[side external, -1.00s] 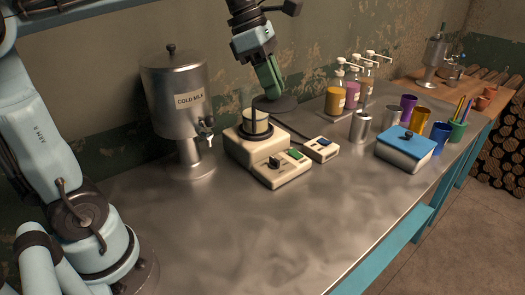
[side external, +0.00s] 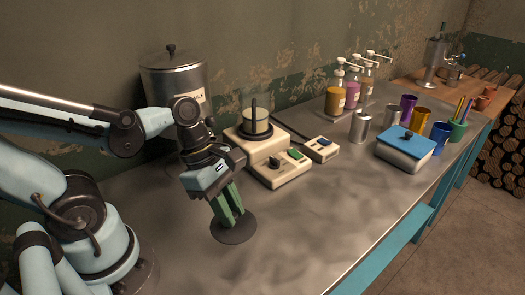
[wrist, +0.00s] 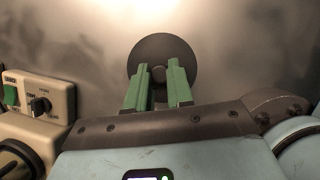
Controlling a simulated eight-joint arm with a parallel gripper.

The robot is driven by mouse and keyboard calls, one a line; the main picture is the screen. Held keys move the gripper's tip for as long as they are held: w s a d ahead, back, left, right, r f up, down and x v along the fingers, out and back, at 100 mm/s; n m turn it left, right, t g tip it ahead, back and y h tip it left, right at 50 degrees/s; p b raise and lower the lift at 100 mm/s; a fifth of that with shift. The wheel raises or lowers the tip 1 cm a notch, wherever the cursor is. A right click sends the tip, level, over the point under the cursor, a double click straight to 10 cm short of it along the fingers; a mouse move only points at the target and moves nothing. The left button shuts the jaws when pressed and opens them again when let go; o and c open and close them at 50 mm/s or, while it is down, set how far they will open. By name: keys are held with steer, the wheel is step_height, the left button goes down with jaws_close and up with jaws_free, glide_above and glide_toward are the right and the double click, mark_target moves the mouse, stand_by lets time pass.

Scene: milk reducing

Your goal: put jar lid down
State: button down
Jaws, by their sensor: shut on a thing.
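The jar lid (side external: 233,228) is a dark round disc with a small knob. My gripper (side external: 229,213) has green fingers and is shut on the lid's knob, pointing down. In the side view the lid is low over the bare steel counter, left of the middle; I cannot tell whether it touches the surface. In the wrist view the lid (wrist: 170,50) shows beyond my green fingertips, with the knob between them. The open jar (side external: 257,121), holding pale liquid with a dark rod standing in it, is on the cream blender-like base (side external: 267,150).
A steel milk dispenser (side external: 172,75) stands behind my arm. A small control box (side external: 321,149) is right of the base. A blue-lidded box (side external: 405,147), several cups and pump bottles (side external: 335,98) stand further right. The counter (side external: 300,215) is clear in front.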

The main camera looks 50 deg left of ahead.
steer(key=shift+f, duration=2.8)
steer(key=shift+f, duration=0.1)
steer(key=c, duration=1)
jaws_free()
steer(key=shift+v, duration=6.05)
steer(key=w+a+m+t+y, duration=0.2)
steer(key=w+m, duration=0.6)
steer(key=m, duration=1.4)
steer(key=shift+w+r+t+y, duration=0.2)
steer(key=shift+w+t+y, duration=0.15)
steer(key=shift+t+y, duration=1.05)
